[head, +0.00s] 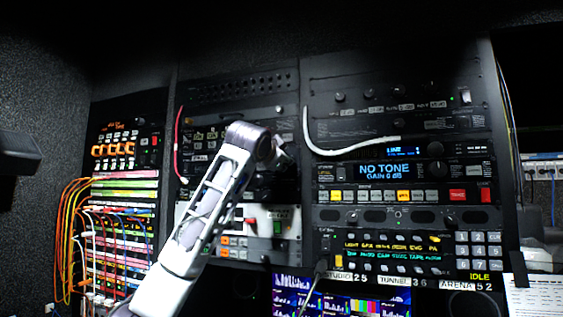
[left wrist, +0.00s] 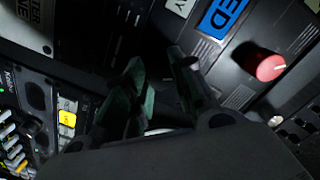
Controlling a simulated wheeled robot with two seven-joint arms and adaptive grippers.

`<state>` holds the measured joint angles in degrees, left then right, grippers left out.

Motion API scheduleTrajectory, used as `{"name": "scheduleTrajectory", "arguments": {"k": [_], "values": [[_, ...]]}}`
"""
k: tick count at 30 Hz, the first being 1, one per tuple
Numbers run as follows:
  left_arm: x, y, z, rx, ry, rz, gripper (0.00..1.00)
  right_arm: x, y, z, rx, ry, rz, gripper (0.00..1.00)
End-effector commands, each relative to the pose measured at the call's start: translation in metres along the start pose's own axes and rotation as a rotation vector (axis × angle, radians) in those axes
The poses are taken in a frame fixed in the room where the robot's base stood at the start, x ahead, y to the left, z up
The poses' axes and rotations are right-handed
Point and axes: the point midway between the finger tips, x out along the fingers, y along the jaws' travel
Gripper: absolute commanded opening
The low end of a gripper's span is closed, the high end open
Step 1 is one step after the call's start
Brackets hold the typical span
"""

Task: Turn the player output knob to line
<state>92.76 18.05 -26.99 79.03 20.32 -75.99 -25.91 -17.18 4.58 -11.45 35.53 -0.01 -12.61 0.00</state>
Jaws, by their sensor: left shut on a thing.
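My left gripper (head: 284,155) is at the middle rack column in the head view, reaching in front of its panels. A red knob (left wrist: 268,66) with a pale pointer line stands apart, right of the fingers. My right gripper is in neither view.
The right rack column has a "NO TONE" display (head: 384,170), a large dark knob (head: 437,169) and lit buttons. A white cable (head: 340,150) loops across its upper panels. Orange patch cables (head: 72,230) hang at the left rack. A lit yellow button (left wrist: 68,119) is left of the fingers.

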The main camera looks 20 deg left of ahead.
Motion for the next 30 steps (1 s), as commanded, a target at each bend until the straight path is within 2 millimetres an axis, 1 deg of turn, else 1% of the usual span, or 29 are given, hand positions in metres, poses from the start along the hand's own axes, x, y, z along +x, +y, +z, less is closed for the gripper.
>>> {"name": "scheduleTrajectory", "arguments": {"k": [30], "values": [[0.0012, 0.0021, 0.0009, 0.944, -0.028, -0.033, 0.01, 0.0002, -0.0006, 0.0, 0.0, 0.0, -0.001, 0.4]]}}
